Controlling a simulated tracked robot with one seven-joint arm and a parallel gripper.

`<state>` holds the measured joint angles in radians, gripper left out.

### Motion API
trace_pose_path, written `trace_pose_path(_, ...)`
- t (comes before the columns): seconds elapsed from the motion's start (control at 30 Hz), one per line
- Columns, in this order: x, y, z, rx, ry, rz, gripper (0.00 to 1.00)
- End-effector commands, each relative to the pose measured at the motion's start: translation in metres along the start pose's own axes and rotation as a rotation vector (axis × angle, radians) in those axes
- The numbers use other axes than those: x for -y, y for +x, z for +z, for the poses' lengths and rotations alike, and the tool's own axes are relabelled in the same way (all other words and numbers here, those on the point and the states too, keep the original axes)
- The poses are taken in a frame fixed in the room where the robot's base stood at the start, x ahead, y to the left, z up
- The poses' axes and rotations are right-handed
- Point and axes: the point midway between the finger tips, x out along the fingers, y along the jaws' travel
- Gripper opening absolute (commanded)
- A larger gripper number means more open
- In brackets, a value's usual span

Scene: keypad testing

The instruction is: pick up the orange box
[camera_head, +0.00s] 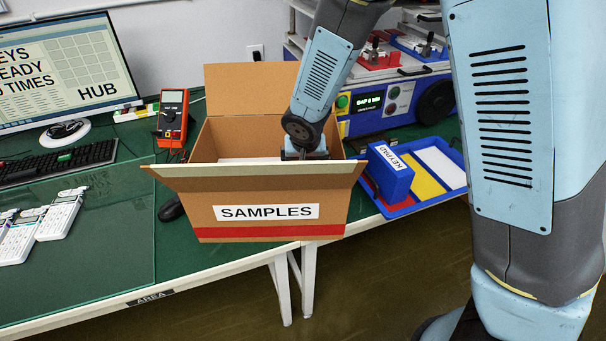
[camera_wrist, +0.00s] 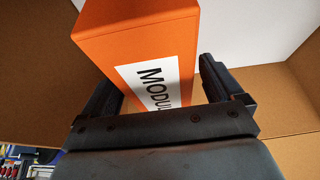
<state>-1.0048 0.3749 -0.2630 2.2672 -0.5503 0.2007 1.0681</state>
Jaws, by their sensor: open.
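The orange box (camera_wrist: 120,35), with a white label reading "MODUL", stands inside the cardboard box in the wrist view. My gripper (camera_wrist: 160,85) is open, with one finger on each side of the orange box. I cannot tell whether either finger touches it. In the head view my arm reaches down into the cardboard box marked "SAMPLES" (camera_head: 222,232), and its walls hide the orange box and my fingertips there.
The cardboard flaps stand open around my wrist. A blue tray (camera_head: 395,212) with a blue KEYPAD box (camera_head: 389,176) is at the right. A multimeter (camera_head: 172,118), keyboard (camera_head: 58,162) and monitor (camera_head: 60,70) are at the left. A test machine (camera_head: 385,95) stands behind.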

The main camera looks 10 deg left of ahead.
Motion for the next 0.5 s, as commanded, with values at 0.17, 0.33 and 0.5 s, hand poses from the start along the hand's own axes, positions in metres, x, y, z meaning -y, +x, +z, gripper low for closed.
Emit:
trace_pose_path(0.17,-0.0002,-0.0001,0.0000,0.000,0.000,0.000,0.94)
trace_pose_path(0.33,-0.0002,0.0010,0.0006,0.000,0.000,0.000,0.94)
trace_pose_path(0.5,-0.0002,0.0029,0.0013,0.000,-0.001,0.000,0.94)
